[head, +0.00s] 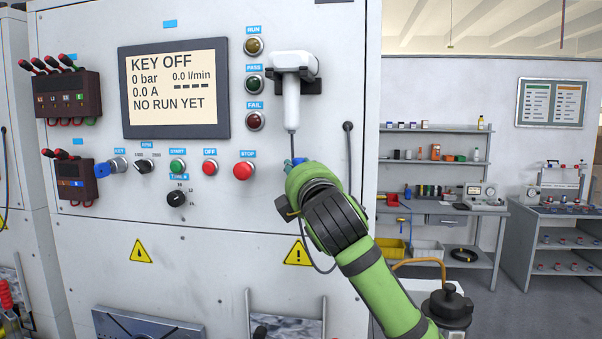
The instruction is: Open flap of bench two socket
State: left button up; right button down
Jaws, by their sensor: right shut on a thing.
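My right arm, green with dark joints, reaches up from the lower right to the bench panel (90,215). Its gripper (294,163) is at the panel, below the white handheld scanner, and is mostly hidden behind my own wrist. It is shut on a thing. A small blue part (299,161) shows at the gripper's tip; it may be the socket's flap, but I cannot tell its angle. The rest of the socket is hidden. My left gripper is not in view.
The white scanner (291,100) hangs in a black holder just above my gripper, its cable running down close by. The screen (174,88) reads KEY OFF. A blue key (103,169) and the red stop button (243,171) are left. Shelves (436,155) stand behind right.

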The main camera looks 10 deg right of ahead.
notch_tip(320, 180, up, 3)
jog(key=m+g, duration=0.1)
jog(key=g, duration=0.2)
jog(key=shift+w+f, duration=0.1)
jog(key=shift+f, duration=0.05)
jog(key=shift+w+d+r+m+g, duration=0.1)
jog(key=shift+w+r+m+g, duration=0.15)
jog(key=shift+g, duration=0.5)
jog(key=shift+w+d+r+m+g, duration=0.15)
jog(key=shift+r+m+g, duration=0.2)
jog(key=shift+g, duration=0.4)
jog(key=c, duration=1)
grip_release()
jog(key=shift+w+f, duration=0.1)
jog(key=shift+w, duration=0.05)
jog(key=shift+a+f, duration=0.2)
jog(key=v, duration=1.2)
jog(key=shift+d+r, duration=0.15)
jog(key=shift+d, duration=0.05)
jog(key=shift+w, duration=0.1)
